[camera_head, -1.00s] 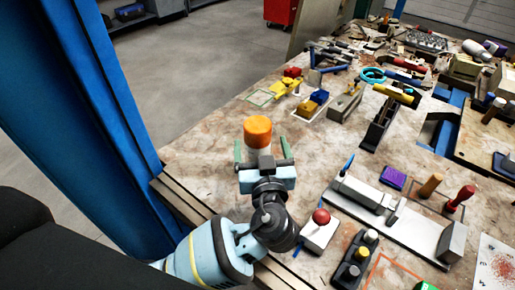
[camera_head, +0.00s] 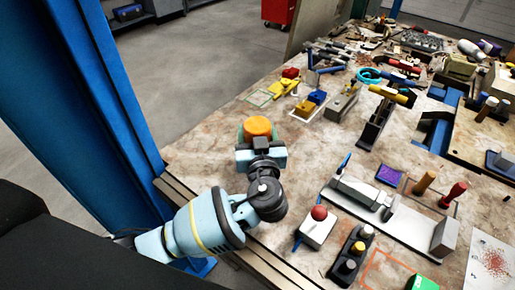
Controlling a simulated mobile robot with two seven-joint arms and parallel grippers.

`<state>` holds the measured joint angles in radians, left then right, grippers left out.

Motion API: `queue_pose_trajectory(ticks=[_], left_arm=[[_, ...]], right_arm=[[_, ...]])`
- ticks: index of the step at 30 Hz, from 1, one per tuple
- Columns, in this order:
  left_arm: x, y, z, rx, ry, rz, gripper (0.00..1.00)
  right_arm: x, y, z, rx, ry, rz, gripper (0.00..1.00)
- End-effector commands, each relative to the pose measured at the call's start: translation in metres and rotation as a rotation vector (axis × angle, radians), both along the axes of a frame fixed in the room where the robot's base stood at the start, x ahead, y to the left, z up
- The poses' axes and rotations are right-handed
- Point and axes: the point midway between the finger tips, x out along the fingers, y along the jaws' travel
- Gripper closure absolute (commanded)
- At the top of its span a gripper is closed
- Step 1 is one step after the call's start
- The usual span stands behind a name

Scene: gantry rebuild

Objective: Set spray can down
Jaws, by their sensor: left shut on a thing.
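The spray can shows as an orange cap (camera_head: 257,127) just beyond my left gripper (camera_head: 258,140), near the left edge of the workbench (camera_head: 210,142). My left gripper is shut on the can. The gripper body and wrist hide most of the can and the fingers. I cannot tell whether the can's base touches the bench. My right gripper is not in view.
Right of my left arm stand a white box with a red button (camera_head: 319,213) and a black control box (camera_head: 352,256). A grey vise-like fixture (camera_head: 385,212) lies beyond them. Yellow and blue blocks (camera_head: 310,103) lie farther back. Bare bench surrounds the can.

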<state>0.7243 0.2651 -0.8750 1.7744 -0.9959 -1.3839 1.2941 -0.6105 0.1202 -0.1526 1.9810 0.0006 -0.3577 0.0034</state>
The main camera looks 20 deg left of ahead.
Motion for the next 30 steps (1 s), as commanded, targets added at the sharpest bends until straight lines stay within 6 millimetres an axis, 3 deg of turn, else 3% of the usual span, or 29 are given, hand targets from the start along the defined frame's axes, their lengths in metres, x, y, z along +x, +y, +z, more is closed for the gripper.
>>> queue_pose_trajectory(ticks=[1,5,16,23,30], left_arm=[[0.0,0.0,0.0,0.0,0.0,0.0,0.6],[0.0,0.0,0.001,0.0,-0.002,0.0,0.77],[0.0,-0.001,0.007,-0.003,-0.003,-0.001,0.77],[0.0,-0.001,0.034,-0.008,-0.005,-0.001,0.77],[-0.051,-0.014,0.037,-0.009,0.002,-0.003,0.77]], right_arm=[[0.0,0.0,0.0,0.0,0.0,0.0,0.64],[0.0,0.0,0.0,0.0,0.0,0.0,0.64],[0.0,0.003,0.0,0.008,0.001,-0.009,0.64],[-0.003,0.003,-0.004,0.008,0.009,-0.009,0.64],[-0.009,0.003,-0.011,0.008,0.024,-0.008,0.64]])
